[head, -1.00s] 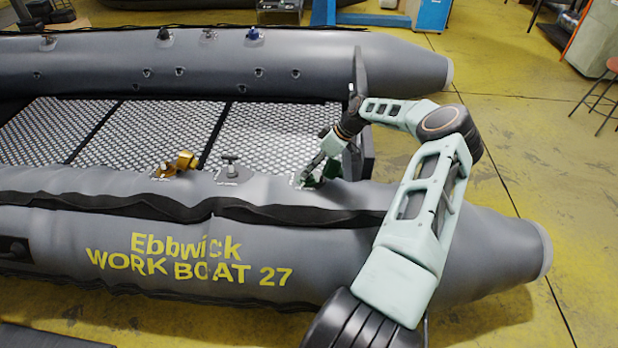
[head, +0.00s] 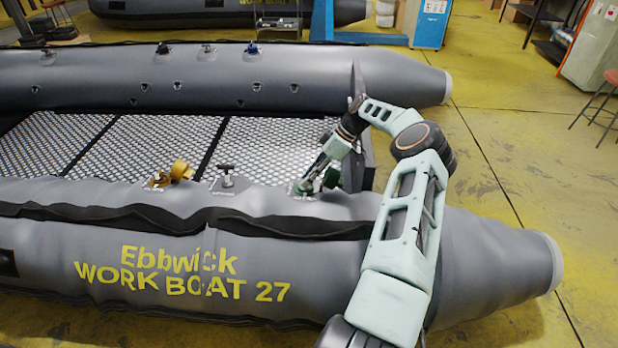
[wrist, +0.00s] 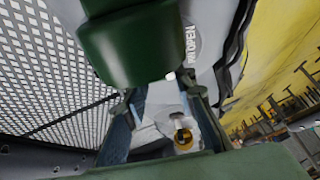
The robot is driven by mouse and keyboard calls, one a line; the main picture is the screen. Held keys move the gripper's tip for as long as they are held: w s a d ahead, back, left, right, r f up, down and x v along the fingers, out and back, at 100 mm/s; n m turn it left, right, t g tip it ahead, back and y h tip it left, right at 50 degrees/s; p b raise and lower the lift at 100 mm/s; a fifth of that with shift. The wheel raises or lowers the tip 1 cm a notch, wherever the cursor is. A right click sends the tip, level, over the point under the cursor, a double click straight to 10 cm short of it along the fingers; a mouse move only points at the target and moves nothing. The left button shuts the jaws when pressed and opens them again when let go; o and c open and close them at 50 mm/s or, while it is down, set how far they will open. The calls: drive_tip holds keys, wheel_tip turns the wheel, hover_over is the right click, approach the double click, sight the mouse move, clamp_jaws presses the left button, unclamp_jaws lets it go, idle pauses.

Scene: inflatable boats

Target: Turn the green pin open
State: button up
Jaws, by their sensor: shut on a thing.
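The green pin (head: 332,178) stands on the near tube of the grey boat, at the right end of a row of fittings. My gripper (head: 315,178) reaches down to it from the upper right and is shut on it, covering part of it. In the wrist view a large dark green block (wrist: 138,42), apparently part of the pin, fills the top beside white lettering on the tube. My fingers (wrist: 163,120) show below it; their exact contact with the pin is hidden. I cannot tell how far the pin is turned.
A yellow fitting (head: 181,171) and a dark T-shaped fitting (head: 227,178) stand left of the pin on the same tube. The boat's mesh floor (head: 150,140) lies behind. The far tube (head: 330,80) carries several small fittings. Yellow floor is open at the right.

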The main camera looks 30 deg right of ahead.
drive_tip(key=shift+s+f, duration=0.1)
drive_tip(key=o, duration=1.2)
drive_tip(key=shift+c, duration=0.2)
drive_tip(key=v, duration=1.2)
